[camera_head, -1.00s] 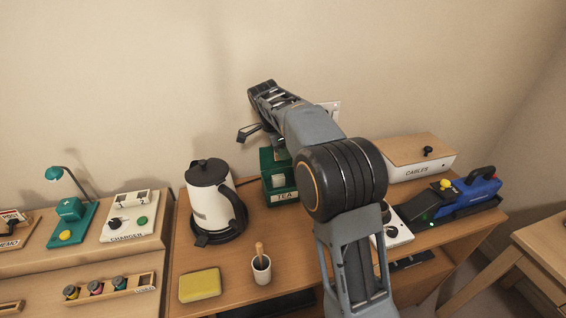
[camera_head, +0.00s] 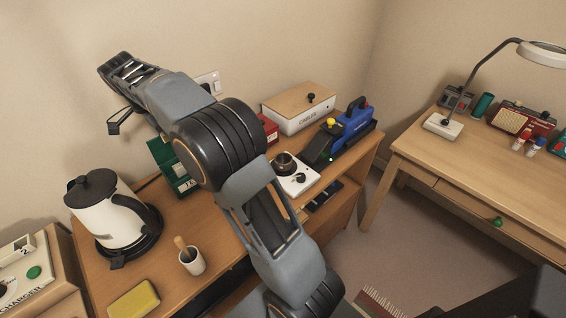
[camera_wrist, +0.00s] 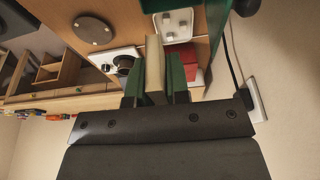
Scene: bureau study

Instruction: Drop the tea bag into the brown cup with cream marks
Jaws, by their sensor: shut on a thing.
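My gripper (camera_wrist: 153,85) is shut on a flat cream tea bag (camera_wrist: 154,68), held between its green fingers in the wrist view. In the head view my gripper (camera_head: 118,122) is at the upper left, raised near the wall above the kettle and tea box; the tea bag cannot be made out there.
The green tea box (camera_head: 172,172) is partly hidden by my arm. A white kettle (camera_head: 108,212), a white pot with a stick (camera_head: 192,262) and a yellow box (camera_head: 134,299) stand at left. A cables box (camera_head: 298,112) and blue tool (camera_head: 350,130) stand beyond the cup.

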